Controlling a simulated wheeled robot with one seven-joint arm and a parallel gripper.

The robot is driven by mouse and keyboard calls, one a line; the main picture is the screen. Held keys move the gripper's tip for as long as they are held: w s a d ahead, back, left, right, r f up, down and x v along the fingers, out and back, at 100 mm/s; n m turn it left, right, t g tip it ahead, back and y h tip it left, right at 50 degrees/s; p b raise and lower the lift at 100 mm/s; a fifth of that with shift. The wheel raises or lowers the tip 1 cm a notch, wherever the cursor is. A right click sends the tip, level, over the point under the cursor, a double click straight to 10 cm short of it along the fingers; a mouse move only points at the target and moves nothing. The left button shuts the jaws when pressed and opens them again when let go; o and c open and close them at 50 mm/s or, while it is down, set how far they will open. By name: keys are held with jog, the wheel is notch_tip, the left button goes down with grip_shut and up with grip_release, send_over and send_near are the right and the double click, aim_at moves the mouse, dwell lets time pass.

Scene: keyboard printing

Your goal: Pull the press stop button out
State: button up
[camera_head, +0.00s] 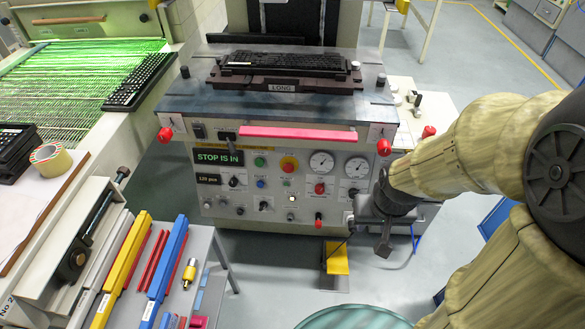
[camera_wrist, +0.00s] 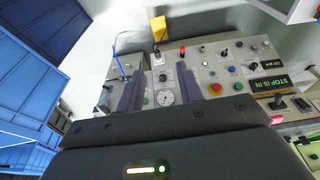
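My gripper (camera_head: 384,246) is low in front of the panel's right side in the head view. In the wrist view my gripper (camera_wrist: 158,78) is open, with nothing between its fingers.
Two gauges (camera_head: 321,163) sit right of the button, among several switches and knobs. A pink-red bar (camera_head: 298,132) crosses above the panel. A yellow pedal (camera_head: 337,258) stands below. A side table (camera_head: 215,270) with coloured bars is at the lower left. Blue crates (camera_wrist: 40,75) show in the wrist view.

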jog(key=shift+s, duration=0.15)
jog(key=shift+o, duration=2.6)
jog(key=shift+w+a+f, duration=0.15)
jog(key=shift+w+f, duration=0.1)
jog(key=w+a+f+t+y+b, duration=0.1)
jog(key=w+a+f+t+b, duration=0.3)
jog(key=w+a+f+b, duration=0.45)
jog(key=w+a+f+t+y+b, duration=0.1)
jog(key=w+a+f+t+b, duration=0.45)
jog(key=w, duration=0.55)
jog(key=a+f+m+t+h+b, duration=0.1)
jog(key=a+f+t+h+b, duration=0.2)
jog(key=a+f+t+b, duration=0.3)
notch_tip(320, 180, down, 5)
jog(key=shift+a+f+m, duration=0.2)
jog(key=shift+a+m, duration=0.2)
jog(key=shift+a, duration=0.3)
jog(key=shift+w, duration=0.1)
